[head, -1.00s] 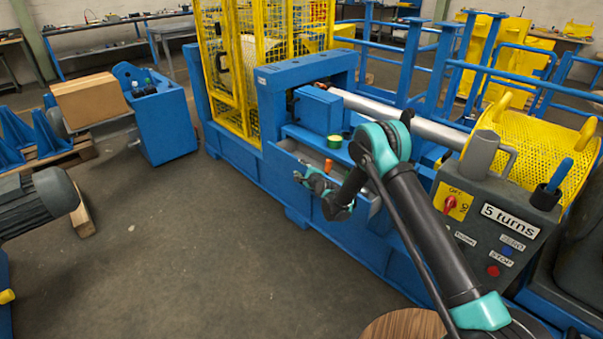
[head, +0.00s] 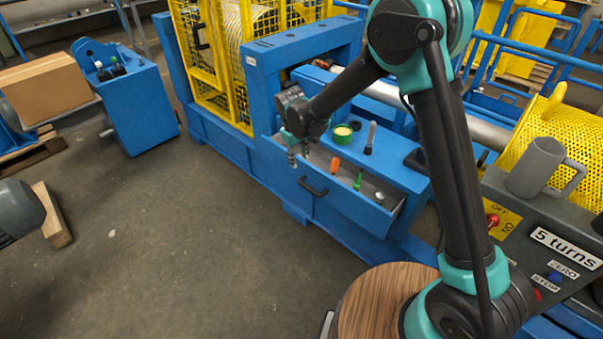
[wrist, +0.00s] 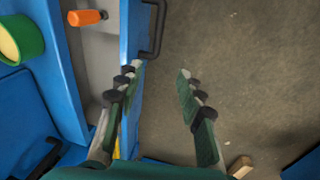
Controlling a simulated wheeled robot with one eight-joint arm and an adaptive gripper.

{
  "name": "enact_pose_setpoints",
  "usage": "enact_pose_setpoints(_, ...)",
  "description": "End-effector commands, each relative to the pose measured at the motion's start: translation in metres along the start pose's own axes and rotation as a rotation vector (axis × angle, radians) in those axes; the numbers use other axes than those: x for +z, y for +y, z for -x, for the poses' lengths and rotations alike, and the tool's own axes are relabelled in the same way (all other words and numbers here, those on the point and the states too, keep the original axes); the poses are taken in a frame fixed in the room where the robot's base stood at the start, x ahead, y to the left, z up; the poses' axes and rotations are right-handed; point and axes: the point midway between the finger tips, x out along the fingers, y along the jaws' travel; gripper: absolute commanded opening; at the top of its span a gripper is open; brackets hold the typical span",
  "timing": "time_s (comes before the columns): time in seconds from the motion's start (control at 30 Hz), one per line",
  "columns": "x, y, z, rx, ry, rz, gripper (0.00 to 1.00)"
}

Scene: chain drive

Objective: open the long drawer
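The long drawer (head: 345,206) is a blue-fronted drawer in the blue machine bench. It stands partly out, with its grey inside showing in the wrist view (wrist: 97,55). Its black bar handle (head: 313,187) is on the front and also shows at the top of the wrist view (wrist: 154,32). My gripper (head: 298,157) is open and empty, pointing down at the drawer's left end, left of the handle. In the wrist view my gripper (wrist: 160,70) has one finger over the drawer front and the other over the floor. I cannot tell whether it touches the drawer.
An orange-handled tool (head: 335,164), a green tool (head: 358,180) and a silver piece (head: 380,197) lie in the drawer. A green-and-yellow round container (head: 343,135) stands on the bench above. A yellow cage (head: 213,55) is behind. The floor in front (head: 220,240) is clear.

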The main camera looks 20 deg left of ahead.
Motion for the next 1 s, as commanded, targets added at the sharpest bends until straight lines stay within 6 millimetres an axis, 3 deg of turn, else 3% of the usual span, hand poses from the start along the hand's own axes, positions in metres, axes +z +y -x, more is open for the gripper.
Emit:
enact_pose_setpoints(0.1, 0.013, 0.0, 0.008, 0.012, -0.041, 0.064, 0.38)
enact_pose_setpoints(0.27, 0.015, 0.001, -0.004, 0.013, -0.048, 0.073, 0.38)
enact_pose_setpoints(1.0, 0.02, 0.002, -0.14, 0.012, -0.045, 0.07, 0.38)
